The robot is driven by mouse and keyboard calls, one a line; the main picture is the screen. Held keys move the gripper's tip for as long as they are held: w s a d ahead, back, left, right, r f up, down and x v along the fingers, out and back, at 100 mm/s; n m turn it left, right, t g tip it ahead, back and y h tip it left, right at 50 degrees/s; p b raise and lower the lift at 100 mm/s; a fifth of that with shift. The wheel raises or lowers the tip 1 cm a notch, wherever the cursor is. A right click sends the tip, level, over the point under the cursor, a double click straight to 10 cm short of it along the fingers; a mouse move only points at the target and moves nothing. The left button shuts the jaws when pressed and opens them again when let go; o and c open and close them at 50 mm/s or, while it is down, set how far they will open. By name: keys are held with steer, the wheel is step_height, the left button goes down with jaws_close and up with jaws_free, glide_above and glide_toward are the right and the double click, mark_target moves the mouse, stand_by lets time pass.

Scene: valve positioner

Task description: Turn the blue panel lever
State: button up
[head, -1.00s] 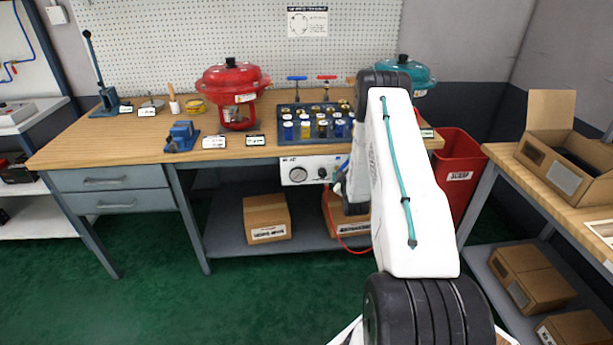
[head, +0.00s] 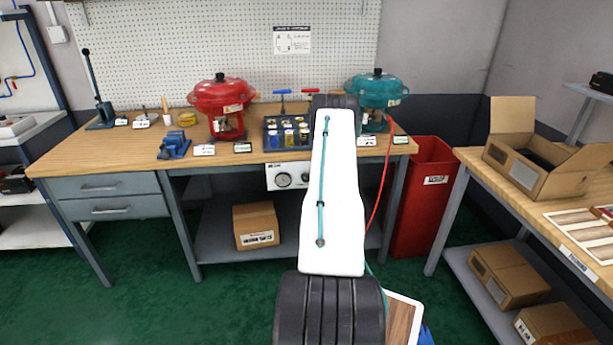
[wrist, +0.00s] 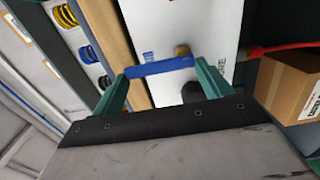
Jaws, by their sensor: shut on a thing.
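The blue panel lever (wrist: 160,66) is a short blue bar on the white panel (wrist: 212,22) in the wrist view. My gripper (wrist: 163,82) has its two teal fingers at either end of the bar and is shut on it. A brass fitting (wrist: 182,48) and a dark knob (wrist: 192,91) sit beside the lever. In the head view, the panel (head: 271,177) with its round gauge (head: 283,180) hangs under the bench top. My arm hides its right part, the lever and my gripper there.
The wooden bench top (head: 90,150) carries a red actuator (head: 222,98), a teal actuator (head: 377,92) and a tray of coloured parts (head: 270,141). A red hose (head: 382,170) hangs right of my arm. A red scrap bin (head: 425,200) stands right of the bench.

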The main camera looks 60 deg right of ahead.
stand_by(0.4)
steer(key=o, duration=1.4)
steer(key=shift+d, duration=0.1)
steer(key=shift+v, duration=3.95)
